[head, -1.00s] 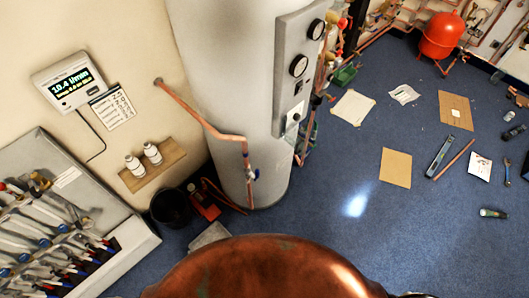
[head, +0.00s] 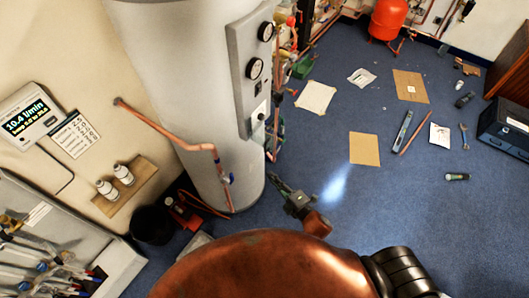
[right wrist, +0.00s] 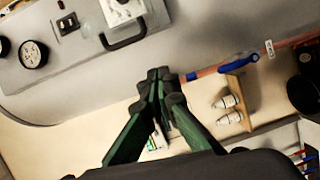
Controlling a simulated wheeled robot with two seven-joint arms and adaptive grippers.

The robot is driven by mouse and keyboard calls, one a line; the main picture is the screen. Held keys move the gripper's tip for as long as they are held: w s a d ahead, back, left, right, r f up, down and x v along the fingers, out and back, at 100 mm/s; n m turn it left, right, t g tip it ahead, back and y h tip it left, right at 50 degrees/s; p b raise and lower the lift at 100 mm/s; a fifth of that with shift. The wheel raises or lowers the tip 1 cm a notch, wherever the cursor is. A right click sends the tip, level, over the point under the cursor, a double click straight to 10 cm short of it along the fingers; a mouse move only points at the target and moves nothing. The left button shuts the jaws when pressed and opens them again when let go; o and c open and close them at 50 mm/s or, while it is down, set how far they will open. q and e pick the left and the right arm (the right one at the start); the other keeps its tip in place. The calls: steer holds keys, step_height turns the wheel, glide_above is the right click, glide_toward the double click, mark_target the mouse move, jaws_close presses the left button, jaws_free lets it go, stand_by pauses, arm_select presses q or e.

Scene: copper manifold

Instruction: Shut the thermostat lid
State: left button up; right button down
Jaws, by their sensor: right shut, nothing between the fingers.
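The thermostat (head: 258,112) is a small pale box with a dark knob, low on the grey panel of the white cylinder. In the right wrist view the thermostat (right wrist: 121,9) is cut by the top edge. A dark, bent bar (right wrist: 124,41) shows just below it; I cannot tell whether this is the lid's edge, so the lid's angle is unclear. My right gripper (head: 275,182) is below the thermostat in the head view, apart from the panel. In the wrist view its green and black fingers (right wrist: 158,80) are together and empty. My left gripper is out of view.
The panel (head: 238,60) also carries two round gauges. A copper pipe with a blue valve (head: 226,180) runs beside the cylinder. A shelf (head: 121,195) with two white bottles is on the wall. Flat sheets, tools and a torch (head: 457,177) lie on the blue floor.

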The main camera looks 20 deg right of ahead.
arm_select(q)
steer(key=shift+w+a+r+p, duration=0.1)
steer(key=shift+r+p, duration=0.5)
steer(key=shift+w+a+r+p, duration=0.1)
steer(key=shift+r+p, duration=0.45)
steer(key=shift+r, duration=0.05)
arm_select(e)
steer(key=w+r+n, duration=0.1)
steer(key=w+r, duration=0.2)
steer(key=w, duration=0.6)
steer(key=shift+w+a+r+y, duration=0.15)
steer(key=shift+a+r+y, duration=0.1)
steer(key=shift+r+y, duration=0.15)
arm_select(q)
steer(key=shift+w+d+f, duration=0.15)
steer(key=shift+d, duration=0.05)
arm_select(e)
steer(key=shift+d, duration=0.15)
